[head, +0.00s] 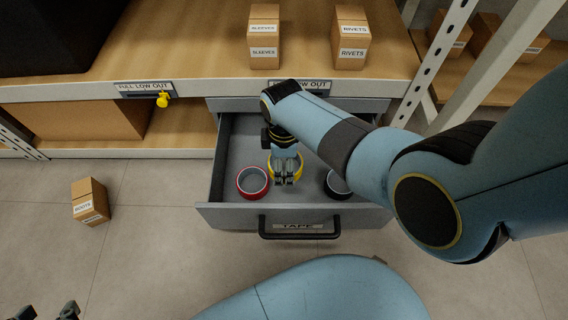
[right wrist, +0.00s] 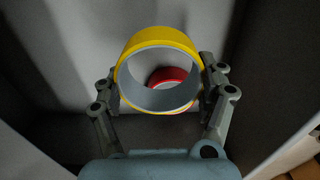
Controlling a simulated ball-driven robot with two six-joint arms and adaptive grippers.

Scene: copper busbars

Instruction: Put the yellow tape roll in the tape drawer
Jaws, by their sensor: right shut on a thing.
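The yellow tape roll (head: 300,167) is in the jaws of my right gripper (head: 287,180), inside the outline of the open grey tape drawer (head: 232,213). In the right wrist view the yellow roll (right wrist: 160,40) sits between both fingers (right wrist: 160,95), which touch its sides. I cannot tell whether the roll rests on the drawer floor. The drawer is pulled out, with a TAPE label and a black handle (head: 300,235) at its front. My left gripper (head: 46,312) shows only its fingertips at the bottom left; they are apart with nothing between them.
A red tape roll (head: 241,187) lies in the drawer left of the yellow one. A black roll (head: 332,190) lies at right, partly behind my arm. SLEEVES (head: 264,52) and RIVETS (head: 351,54) boxes stand on the bench. A carton (head: 90,202) is on the floor. A yellow tag (head: 162,100) hangs below the bench edge.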

